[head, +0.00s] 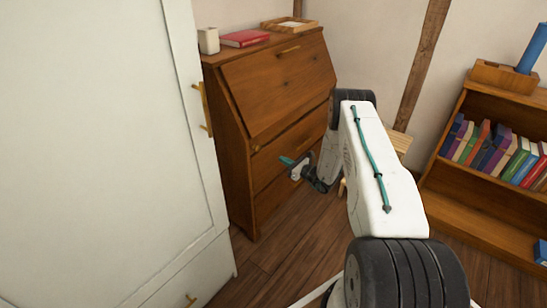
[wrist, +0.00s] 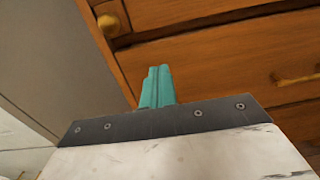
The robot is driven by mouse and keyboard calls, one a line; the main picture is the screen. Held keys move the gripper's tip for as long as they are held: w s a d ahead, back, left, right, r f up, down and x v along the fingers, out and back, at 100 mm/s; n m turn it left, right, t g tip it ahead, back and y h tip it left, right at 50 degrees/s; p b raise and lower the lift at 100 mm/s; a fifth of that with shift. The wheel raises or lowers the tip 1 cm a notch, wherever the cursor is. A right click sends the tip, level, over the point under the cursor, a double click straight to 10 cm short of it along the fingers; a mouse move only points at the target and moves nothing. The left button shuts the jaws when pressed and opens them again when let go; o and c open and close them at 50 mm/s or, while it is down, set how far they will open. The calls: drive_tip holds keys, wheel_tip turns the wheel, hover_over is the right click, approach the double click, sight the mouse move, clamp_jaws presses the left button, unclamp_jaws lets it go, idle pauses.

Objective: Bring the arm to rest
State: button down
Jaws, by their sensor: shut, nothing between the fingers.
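My gripper (head: 287,161) reaches out on my white arm in the head view, in front of the wooden bureau's drawers. Its teal fingers also show in the wrist view (wrist: 157,87). They are shut together with nothing between them. The wooden bureau (head: 275,90) stands behind the gripper with its sloped front closed. In the wrist view the drawer fronts (wrist: 210,60) fill the area beyond the fingertips. I cannot tell the exact gap between the fingertips and the bureau.
A white wardrobe (head: 100,140) with brass handles stands close on the left. A bookshelf (head: 455,180) with several books is on the right. A small light wooden stool (head: 400,142) is partly hidden behind my arm. Wooden floor (head: 265,262) shows between wardrobe and arm.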

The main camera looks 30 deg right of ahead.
drive_tip(key=s+a+n+g+y, duration=0.3)
drive_tip(key=s+a+n+y, duration=0.15)
drive_tip(key=s, duration=0.45)
drive_tip(key=s+a+r+n+g+y, duration=0.1)
drive_tip(key=s+a+r+n+g, duration=0.55)
drive_tip(key=r, duration=0.35)
drive_tip(key=s+a+r+n+g+y, duration=0.2)
drive_tip(key=s+a+r+n+g, duration=0.35)
drive_tip(key=a+r, duration=0.35)
drive_tip(key=s+a+r+n+h, duration=0.3)
drive_tip(key=s+r+n+h, duration=0.3)
drive_tip(key=s+r, duration=0.7)
drive_tip(key=s+a+r+n+h, duration=0.3)
drive_tip(key=s+r+n+h, duration=0.4)
drive_tip(key=s+r, duration=0.6)
drive_tip(key=s+n, duration=0.1)
drive_tip(key=n, duration=0.1)
drive_tip(key=shift+s+a+r+n+g, duration=0.15)
drive_tip(key=shift+s+a+n+g, duration=0.15)
drive_tip(key=shift+a+n, duration=0.1)
